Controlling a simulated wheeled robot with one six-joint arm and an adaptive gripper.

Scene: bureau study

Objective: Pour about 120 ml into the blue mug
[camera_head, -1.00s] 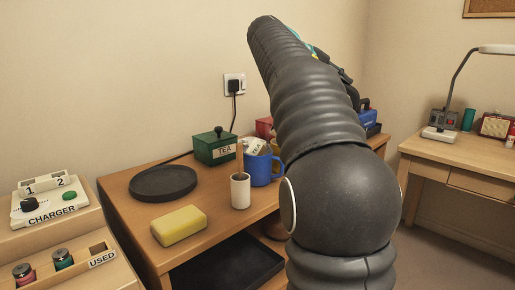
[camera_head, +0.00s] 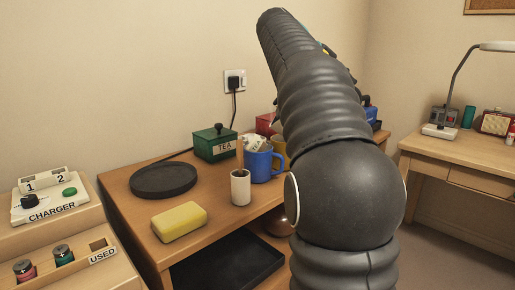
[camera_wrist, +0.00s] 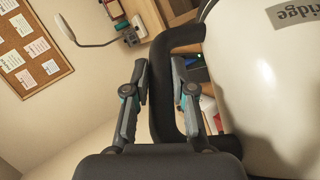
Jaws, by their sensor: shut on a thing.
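The blue mug (camera_head: 258,166) stands upright on the wooden bureau in the head view, with a pale crumpled item showing in its mouth. The level inside cannot be seen. My gripper (camera_wrist: 161,85) is shut on the black handle (camera_wrist: 164,118) of a large white vessel, seemingly a kettle (camera_wrist: 262,75), with a grey label partly reading "ridge". Its spout and any stream are out of view. In the head view my arm rises right of the mug and hides my gripper and the vessel.
A round black base (camera_head: 163,180) and yellow sponge (camera_head: 179,222) lie left. A desk lamp (camera_head: 440,131) stands on the right desk.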

